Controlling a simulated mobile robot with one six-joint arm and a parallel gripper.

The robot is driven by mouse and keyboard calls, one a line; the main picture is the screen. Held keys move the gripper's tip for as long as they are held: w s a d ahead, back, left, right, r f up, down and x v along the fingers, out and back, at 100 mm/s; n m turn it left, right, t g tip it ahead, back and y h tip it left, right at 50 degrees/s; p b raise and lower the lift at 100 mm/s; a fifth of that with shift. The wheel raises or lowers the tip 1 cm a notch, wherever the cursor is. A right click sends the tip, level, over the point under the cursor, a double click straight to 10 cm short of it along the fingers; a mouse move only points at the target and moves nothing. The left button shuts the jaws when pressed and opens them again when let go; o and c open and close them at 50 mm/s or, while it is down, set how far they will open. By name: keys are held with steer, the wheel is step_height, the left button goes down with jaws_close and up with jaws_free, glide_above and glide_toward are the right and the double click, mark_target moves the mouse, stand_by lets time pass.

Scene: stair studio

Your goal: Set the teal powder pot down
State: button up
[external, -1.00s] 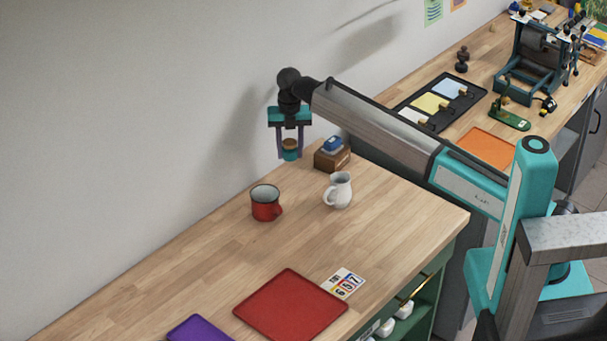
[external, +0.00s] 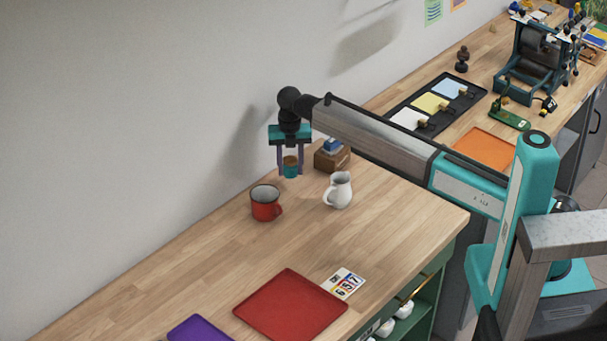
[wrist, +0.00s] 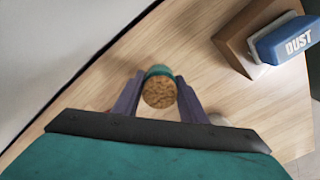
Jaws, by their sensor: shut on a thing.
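The teal powder pot (external: 290,171) has a brown cork-like top and is held upright between the fingers of my gripper (external: 290,172). In the wrist view the pot's cork top (wrist: 159,92) shows between the two purple fingers of my gripper (wrist: 160,95), with a teal rim behind it. The gripper is shut on the pot over the far end of the wooden counter (external: 215,245), near the wall. I cannot tell whether the pot's base touches the counter.
A red mug (external: 265,204) stands in front of the pot and a white jug (external: 339,190) to its right. A wooden block with a blue "DUST" item (wrist: 285,38) is close on the right. A red tray (external: 290,306) lies nearer the front. The wall is close behind.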

mark_target(289, 174)
step_height(289, 174, down, 2)
steer(key=shift+f+p, duration=0.1)
steer(key=shift+p, duration=0.2)
steer(key=shift+w+a+f, duration=0.1)
steer(key=shift+f, duration=0.25)
steer(key=shift+f, duration=0.15)
steer(key=o, duration=1.1)
steer(key=shift+r+b, duration=1.05)
steer(key=shift+r, duration=5.15)
